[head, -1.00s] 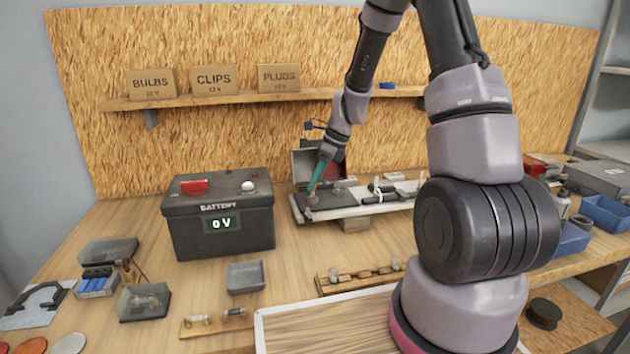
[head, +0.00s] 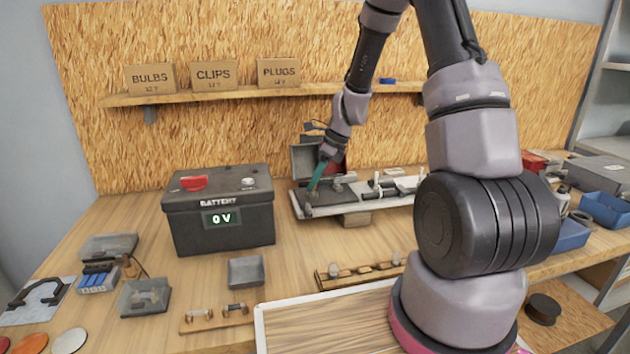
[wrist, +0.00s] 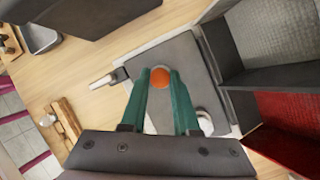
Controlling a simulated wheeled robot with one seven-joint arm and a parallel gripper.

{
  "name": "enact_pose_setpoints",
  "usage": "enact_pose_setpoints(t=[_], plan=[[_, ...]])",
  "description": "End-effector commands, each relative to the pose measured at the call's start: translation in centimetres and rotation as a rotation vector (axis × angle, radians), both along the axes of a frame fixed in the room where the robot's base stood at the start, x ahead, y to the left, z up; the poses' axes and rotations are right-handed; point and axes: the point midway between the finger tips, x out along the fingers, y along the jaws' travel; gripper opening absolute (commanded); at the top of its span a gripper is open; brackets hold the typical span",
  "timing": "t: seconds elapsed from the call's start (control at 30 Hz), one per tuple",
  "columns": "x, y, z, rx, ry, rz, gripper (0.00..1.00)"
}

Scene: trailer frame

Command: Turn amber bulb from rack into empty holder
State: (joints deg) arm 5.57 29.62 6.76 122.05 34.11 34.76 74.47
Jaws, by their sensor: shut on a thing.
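The amber bulb (wrist: 160,77) shows as an orange dome between my teal fingertips in the wrist view. My gripper (wrist: 161,84) is shut on it, above the dark panel (wrist: 178,55) at the left end of the trailer frame. In the head view my gripper (head: 312,189) points down at that panel, and the bulb cannot be made out. The holder under the bulb is hidden, so I cannot tell how deep it sits. A whitish bulb (wrist: 205,123) is on the same panel, right of my fingers. The bulb rack (head: 372,273) lies at the bench front with several bulbs.
The battery (head: 218,210), reading 0 V, stands left of the frame. An open grey case with a red part (wrist: 290,145) stands close behind the panel. A small grey tray (head: 245,271) is in front of the battery.

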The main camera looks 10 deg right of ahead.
Motion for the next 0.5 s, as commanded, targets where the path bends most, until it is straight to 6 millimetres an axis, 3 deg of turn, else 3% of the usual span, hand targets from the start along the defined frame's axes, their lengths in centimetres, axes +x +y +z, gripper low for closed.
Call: enact_pose_setpoints(t=[0.37,0.5], plan=[[0.00,0.01,-0.37,0.000,0.000,-0.001,0.07],[-0.17,0.08,-0.37,-0.002,0.000,-0.096,0.07]])
